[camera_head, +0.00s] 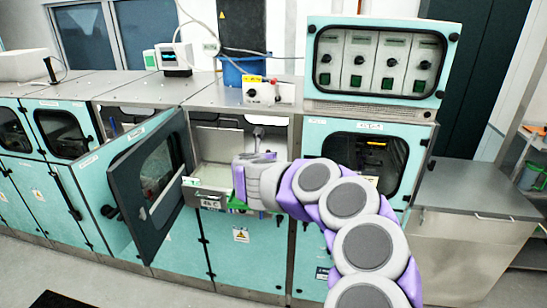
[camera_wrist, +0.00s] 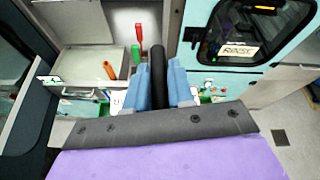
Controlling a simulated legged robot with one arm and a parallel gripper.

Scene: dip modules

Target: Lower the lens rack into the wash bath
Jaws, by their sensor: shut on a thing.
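My gripper (camera_head: 240,182) reaches into the open bay of the teal cabinet. In the wrist view its blue fingers (camera_wrist: 160,92) are shut on a black upright bar (camera_wrist: 158,65), which looks like the lens rack's handle. Most of the rack is hidden by the gripper; green parts (camera_wrist: 207,95) show beside the fingers, and green also shows below the gripper in the head view. The open bay (camera_head: 217,142) is pale inside and looks like the wash bath's place. In the wrist view, its basin (camera_wrist: 85,62) lies left of the bar. The liquid level cannot be told.
A dark-framed door (camera_head: 152,185) stands open left of the bay. Red, green and orange handles (camera_wrist: 109,70) show in the bay. A control panel (camera_head: 380,62) stands above right. A steel counter (camera_head: 470,190) is far right.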

